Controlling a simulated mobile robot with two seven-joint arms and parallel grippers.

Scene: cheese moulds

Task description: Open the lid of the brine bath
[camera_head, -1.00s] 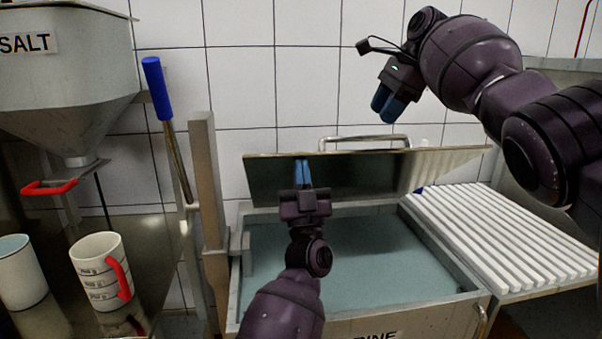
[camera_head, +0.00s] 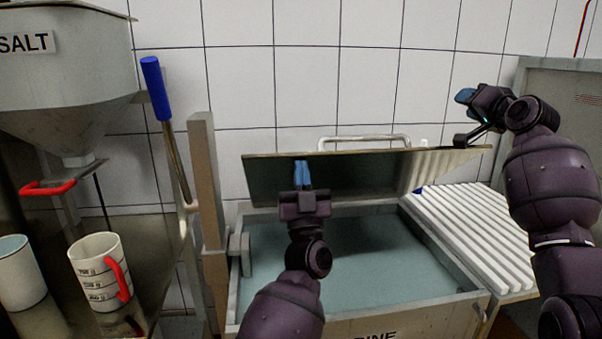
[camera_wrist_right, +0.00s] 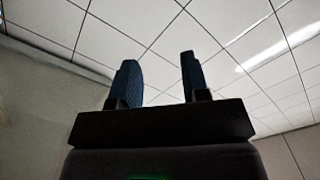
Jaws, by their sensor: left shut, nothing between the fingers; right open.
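The brine bath (camera_head: 240,300) is a steel tank with blue-green liquid in it. Its lid (camera_head: 370,178) is raised and tilted up at the back, with its underside facing me and a bar handle (camera_head: 365,138) showing above its upper edge. My left gripper (camera_head: 302,172) is shut and empty. Its blue fingertips point up in front of the lid's underside; whether they touch it I cannot tell. My right gripper (camera_head: 466,97) is up at the right, above the lid's right end and apart from it. In the right wrist view its two fingers (camera_wrist_right: 157,82) stand apart with nothing between them.
A white slatted rack (camera_head: 500,235) lies right of the bath. The tiled wall stands close behind.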

